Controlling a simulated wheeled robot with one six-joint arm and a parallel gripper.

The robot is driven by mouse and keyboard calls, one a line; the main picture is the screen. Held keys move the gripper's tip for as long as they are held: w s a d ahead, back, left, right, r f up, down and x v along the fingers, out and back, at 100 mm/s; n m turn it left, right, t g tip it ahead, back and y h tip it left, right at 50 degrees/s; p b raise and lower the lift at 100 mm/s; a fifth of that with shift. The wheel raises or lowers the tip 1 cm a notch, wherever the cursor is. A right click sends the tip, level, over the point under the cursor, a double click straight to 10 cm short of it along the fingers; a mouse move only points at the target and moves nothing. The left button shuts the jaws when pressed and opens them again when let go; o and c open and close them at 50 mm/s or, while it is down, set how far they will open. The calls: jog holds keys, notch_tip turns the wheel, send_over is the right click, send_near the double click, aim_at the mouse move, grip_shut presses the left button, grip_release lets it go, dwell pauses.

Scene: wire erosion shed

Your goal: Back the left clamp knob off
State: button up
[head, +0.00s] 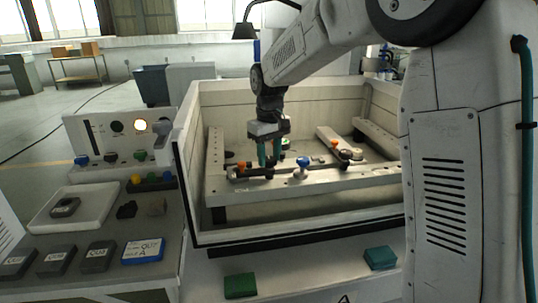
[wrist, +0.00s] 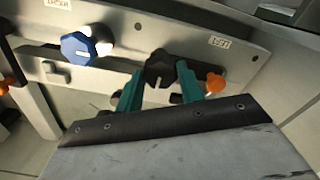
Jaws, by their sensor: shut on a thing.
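My gripper (head: 268,156) reaches down into the machine's open tank, over the left part of the front rail. In the wrist view its two teal fingers (wrist: 160,90) are shut on a black lobed knob (wrist: 161,66), one finger on each side. This knob is the left clamp knob, by a small upside-down label (wrist: 220,43) that seems to read LEFT. A pale line marks the knob's face. In the head view the fingers largely hide the knob. An orange knob (wrist: 215,82) sits just beside the fingers; it also shows in the head view (head: 241,168).
A blue knob (head: 303,163) stands on the rail (head: 345,182) to the right of my gripper. Tank walls (head: 185,190) surround the rails. A control panel (head: 120,132) with a lit lamp and a white tray (head: 90,205) are at left. Green blocks (head: 240,285) lie in front.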

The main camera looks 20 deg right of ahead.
aim_at(269, 158)
jog(key=n, duration=0.6)
dwell(0.6)
jog(key=o, duration=1)
jog(key=shift+r, duration=0.1)
notch_tip(269, 158, up, 8)
jog(key=shift+f, duration=0.15)
